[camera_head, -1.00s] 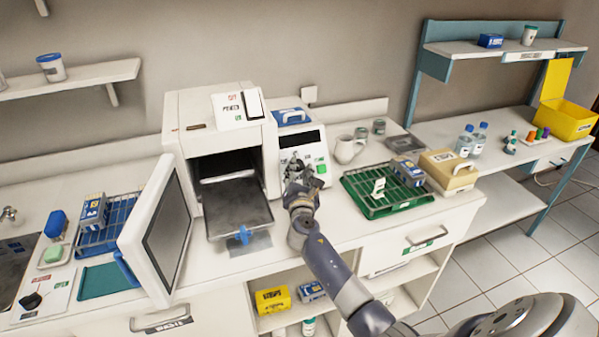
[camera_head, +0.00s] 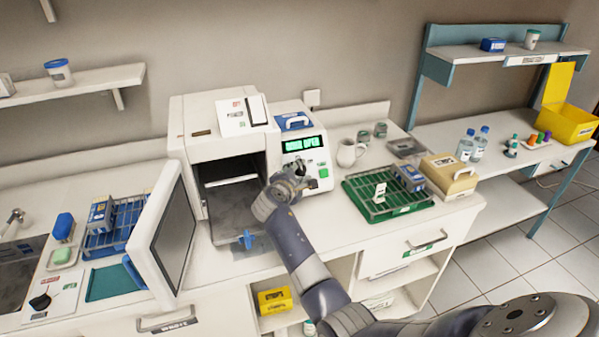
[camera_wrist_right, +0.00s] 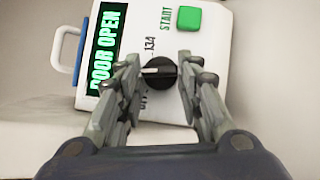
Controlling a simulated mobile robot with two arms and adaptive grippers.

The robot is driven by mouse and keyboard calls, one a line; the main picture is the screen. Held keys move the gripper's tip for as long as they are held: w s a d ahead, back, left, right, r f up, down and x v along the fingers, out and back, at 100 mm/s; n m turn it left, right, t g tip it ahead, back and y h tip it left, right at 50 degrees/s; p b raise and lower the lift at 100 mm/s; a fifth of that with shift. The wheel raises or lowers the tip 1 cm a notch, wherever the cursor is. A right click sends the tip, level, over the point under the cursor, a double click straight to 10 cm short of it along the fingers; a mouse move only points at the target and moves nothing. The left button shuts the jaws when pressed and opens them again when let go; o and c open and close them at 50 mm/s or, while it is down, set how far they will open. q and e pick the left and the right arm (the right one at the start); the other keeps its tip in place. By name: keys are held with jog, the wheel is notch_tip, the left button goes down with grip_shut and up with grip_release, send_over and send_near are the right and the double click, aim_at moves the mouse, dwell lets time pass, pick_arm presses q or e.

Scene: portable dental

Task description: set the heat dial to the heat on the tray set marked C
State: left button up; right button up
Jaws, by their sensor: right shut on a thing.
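The heat dial (camera_wrist_right: 160,74) is a black knob with a white pointer line on the white control panel. It sits between the fingers of my right gripper (camera_wrist_right: 158,68), which is shut on it. In the wrist view its pointer faces left, between the marks "134" and "OFF"; further marks are hidden by the fingers. In the head view my right gripper (camera_head: 299,178) covers most of the dial. A green rack (camera_head: 362,205) with a white card (camera_head: 380,190) stands to the right; its lettering is too small to read, and I see no readable C. My left gripper is out of view.
The lit display (camera_wrist_right: 105,48) reads "DOOR OPEN". A green START button (camera_wrist_right: 187,17) is near the dial. The sterilizer door (camera_head: 172,232) stands open at left. A blue rack (camera_head: 128,212) is left of the door. A white jug (camera_head: 347,153) stands behind the green rack.

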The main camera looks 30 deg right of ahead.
jog(key=shift+w+r+m+g+y+p, duration=0.15)
jog(key=shift+m+g+y+p, duration=0.25)
jog(key=shift+m, duration=0.6)
jog(key=shift+g, duration=0.3)
jog(key=o, duration=1.1)
jog(key=shift+c, duration=0.2)
jog(key=shift+a, duration=0.1)
jog(key=v, duration=1.2)
